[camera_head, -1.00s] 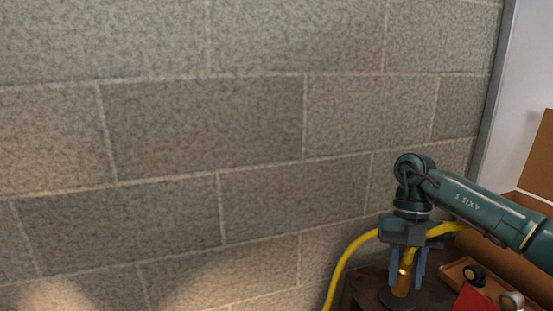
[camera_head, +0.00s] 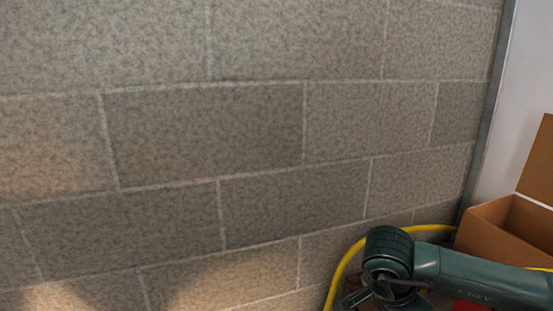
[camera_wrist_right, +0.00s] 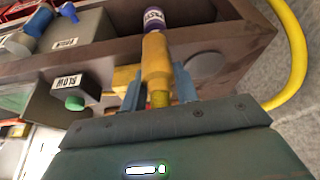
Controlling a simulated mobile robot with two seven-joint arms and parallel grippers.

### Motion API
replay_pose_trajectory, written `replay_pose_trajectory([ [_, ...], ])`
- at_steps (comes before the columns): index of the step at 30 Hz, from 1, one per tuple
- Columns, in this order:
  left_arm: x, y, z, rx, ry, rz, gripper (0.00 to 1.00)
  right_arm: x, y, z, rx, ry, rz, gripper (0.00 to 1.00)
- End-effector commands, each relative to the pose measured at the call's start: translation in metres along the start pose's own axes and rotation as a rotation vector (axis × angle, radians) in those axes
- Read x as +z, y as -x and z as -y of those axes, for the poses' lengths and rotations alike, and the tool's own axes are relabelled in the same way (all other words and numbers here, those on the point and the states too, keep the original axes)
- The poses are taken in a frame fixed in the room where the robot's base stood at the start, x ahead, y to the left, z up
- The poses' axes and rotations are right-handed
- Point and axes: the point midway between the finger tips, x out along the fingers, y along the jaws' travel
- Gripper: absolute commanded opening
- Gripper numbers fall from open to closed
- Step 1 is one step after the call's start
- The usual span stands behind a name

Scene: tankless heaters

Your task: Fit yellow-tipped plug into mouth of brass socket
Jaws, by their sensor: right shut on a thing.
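In the right wrist view my right gripper (camera_wrist_right: 160,92) is shut, its blue fingers on either side of a yellow-orange cylinder (camera_wrist_right: 156,62). I take this cylinder to be the yellow-tipped plug. It points away from the gripper. A purple piece with a white label (camera_wrist_right: 154,18) lines up with its far end; I cannot tell whether they are joined or only overlap in the picture. I cannot pick out the brass socket for certain. In the head view my right arm's wrist is at the lower right, and its fingers are hidden. My left gripper is not in view.
A brown tray or bench edge (camera_wrist_right: 215,32) lies beyond the gripper, with a grey disc (camera_wrist_right: 204,65) beside it. A yellow hose (camera_wrist_right: 292,50) curves at right. An open cardboard box (camera_head: 505,225) stands by the block wall (camera_head: 260,120).

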Motion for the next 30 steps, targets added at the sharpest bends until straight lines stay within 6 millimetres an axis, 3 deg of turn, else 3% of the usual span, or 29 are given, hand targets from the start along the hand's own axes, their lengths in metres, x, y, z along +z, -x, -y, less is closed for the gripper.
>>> replay_pose_trajectory([
  [9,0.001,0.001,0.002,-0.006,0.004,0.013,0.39,0.018,0.004,-0.018,-0.247,0.592,-0.001,0.04],
  [15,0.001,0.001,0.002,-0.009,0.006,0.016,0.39,0.028,0.008,-0.026,-0.366,0.879,0.0,0.04],
  [21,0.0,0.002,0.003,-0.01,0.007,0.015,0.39,0.033,0.01,-0.03,-0.426,1.027,0.0,0.04],
  [30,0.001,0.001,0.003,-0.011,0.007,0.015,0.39,0.033,0.01,-0.03,-0.437,1.056,-0.001,0.04],
])
